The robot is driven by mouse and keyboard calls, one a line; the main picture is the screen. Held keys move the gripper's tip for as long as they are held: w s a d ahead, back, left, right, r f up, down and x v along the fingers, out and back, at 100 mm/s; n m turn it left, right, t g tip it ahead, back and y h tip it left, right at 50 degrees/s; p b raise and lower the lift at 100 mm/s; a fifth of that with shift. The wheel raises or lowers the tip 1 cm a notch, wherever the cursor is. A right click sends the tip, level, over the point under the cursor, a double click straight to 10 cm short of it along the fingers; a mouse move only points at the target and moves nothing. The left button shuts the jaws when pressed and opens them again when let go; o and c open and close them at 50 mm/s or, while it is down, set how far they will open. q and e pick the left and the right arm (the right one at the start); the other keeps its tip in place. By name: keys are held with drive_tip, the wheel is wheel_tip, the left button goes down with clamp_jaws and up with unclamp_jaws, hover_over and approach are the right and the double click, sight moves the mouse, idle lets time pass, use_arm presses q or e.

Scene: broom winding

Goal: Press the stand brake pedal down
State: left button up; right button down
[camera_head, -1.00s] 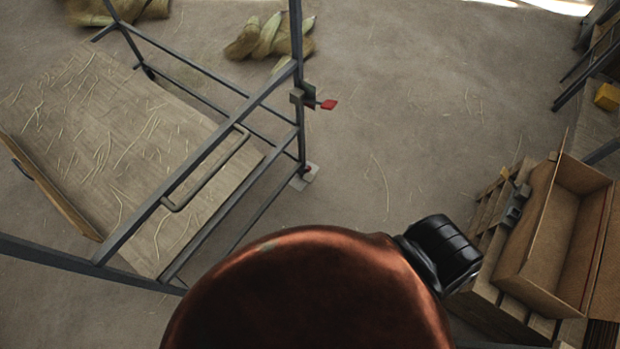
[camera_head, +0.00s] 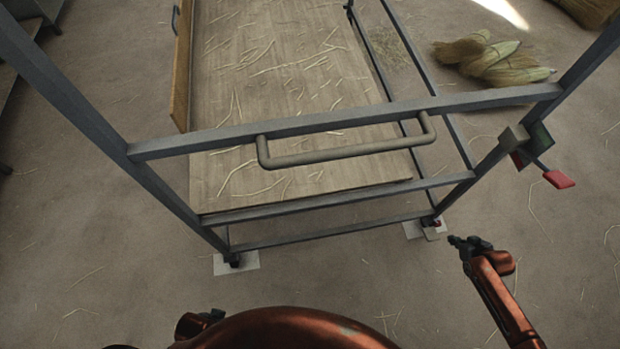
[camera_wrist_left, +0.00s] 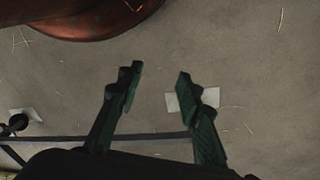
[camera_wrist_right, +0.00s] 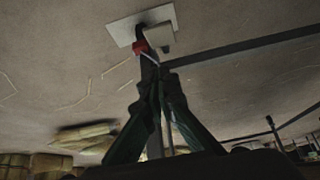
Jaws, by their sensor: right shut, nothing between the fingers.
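The stand is a grey metal frame (camera_head: 345,121) with a wooden deck (camera_head: 290,95). At its near right foot is a pale floor plate (camera_head: 413,230) with a small red part (camera_head: 437,223). The right wrist view shows this red part (camera_wrist_right: 140,46) beside a pale block (camera_wrist_right: 159,38), just beyond my fingertips. I cannot tell if they touch. My right gripper (camera_head: 455,241) is shut and empty, low and just right of that foot. My left gripper (camera_wrist_left: 158,72) is open and empty in the left wrist view, above the floor near the frame.
A red-tipped lever (camera_head: 559,179) sticks out from the frame's right post, above and right of my right gripper. Broom heads (camera_head: 490,60) lie on the floor behind. Another pale foot plate (camera_head: 236,263) is at the near left.

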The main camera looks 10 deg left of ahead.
sight(430, 232)
use_arm(q)
drive_tip(key=shift+r+b, duration=0.65)
drive_tip(key=shift+r, duration=0.15)
use_arm(e)
drive_tip(key=shift+w+a+f, duration=0.15)
drive_tip(key=shift+w+a, duration=0.45)
drive_tip(key=shift+w, duration=0.25)
